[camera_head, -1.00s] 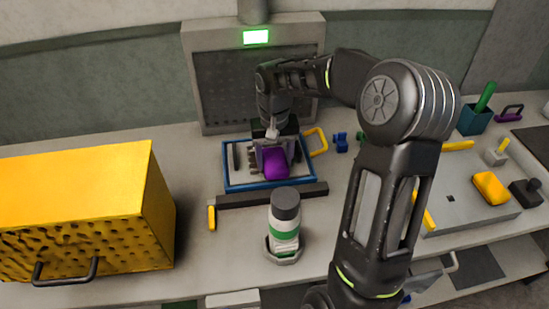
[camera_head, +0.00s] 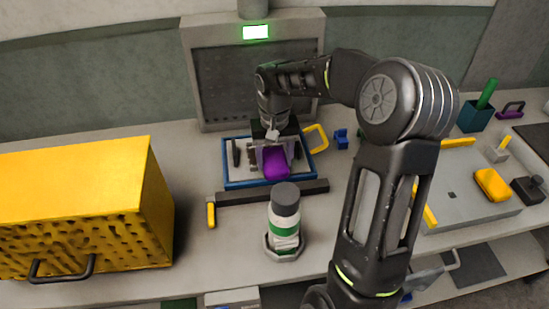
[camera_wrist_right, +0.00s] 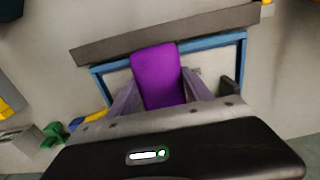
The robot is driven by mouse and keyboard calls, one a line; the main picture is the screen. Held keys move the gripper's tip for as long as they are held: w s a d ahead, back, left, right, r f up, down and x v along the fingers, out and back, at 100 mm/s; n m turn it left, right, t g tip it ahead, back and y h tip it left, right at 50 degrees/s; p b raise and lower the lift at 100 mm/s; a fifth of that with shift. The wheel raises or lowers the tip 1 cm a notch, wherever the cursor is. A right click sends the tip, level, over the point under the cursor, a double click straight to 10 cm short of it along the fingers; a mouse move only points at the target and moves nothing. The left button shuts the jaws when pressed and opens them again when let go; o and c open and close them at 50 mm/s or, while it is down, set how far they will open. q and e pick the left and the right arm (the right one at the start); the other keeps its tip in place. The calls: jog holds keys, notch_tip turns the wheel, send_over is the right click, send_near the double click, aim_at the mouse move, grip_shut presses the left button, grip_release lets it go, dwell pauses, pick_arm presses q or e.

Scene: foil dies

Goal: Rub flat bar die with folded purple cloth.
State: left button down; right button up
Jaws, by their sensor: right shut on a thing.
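The folded purple cloth (camera_head: 276,166) is in my right gripper (camera_head: 272,154), over the blue-rimmed tray (camera_head: 262,184). In the wrist view the cloth (camera_wrist_right: 158,76) stands out between the two grey fingers of the right gripper (camera_wrist_right: 162,92), which are shut on it. A narrow dark die (camera_head: 236,154) lies at the left of the tray, and a grey ridged piece (camera_head: 252,153) shows beside the gripper. I cannot tell which piece is the flat bar die, or whether the cloth touches one; the gripper hides that part. My left gripper is not in view.
A dark bar (camera_head: 235,197) lies along the tray's front edge. A green-banded bottle (camera_head: 285,224) stands in front of it, and a large yellow box (camera_head: 75,205) at left. A grey panelled stand (camera_head: 218,82) rises behind. A yellow handle (camera_head: 317,137) is close right of the tray.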

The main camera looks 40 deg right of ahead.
aim_at(272, 148)
jog(key=shift+f, duration=0.3)
jog(key=shift+w+d+r+p, duration=0.1)
jog(key=shift+w+d+p, duration=0.2)
jog(key=shift+w, duration=0.3)
jog(key=shift+w+d+r+p, duration=0.15)
jog(key=shift+w+d, duration=0.1)
jog(key=shift+w, duration=0.3)
jog(key=shift+w+d+f, duration=0.15)
jog(key=shift+w+d, duration=0.2)
jog(key=shift+w, duration=0.15)
jog(key=shift+w+d+p, duration=0.35)
jog(key=shift+w+p, duration=0.05)
jog(key=shift+w, duration=0.2)
jog(key=shift+w+d+p, duration=0.3)
jog(key=shift+w+p, duration=0.05)
jog(key=shift+w, duration=0.25)
jog(key=shift+w+d+f, duration=0.15)
jog(key=shift+w+d, duration=0.1)
jog(key=shift+w, duration=0.2)
jog(key=shift+w, duration=0.1)
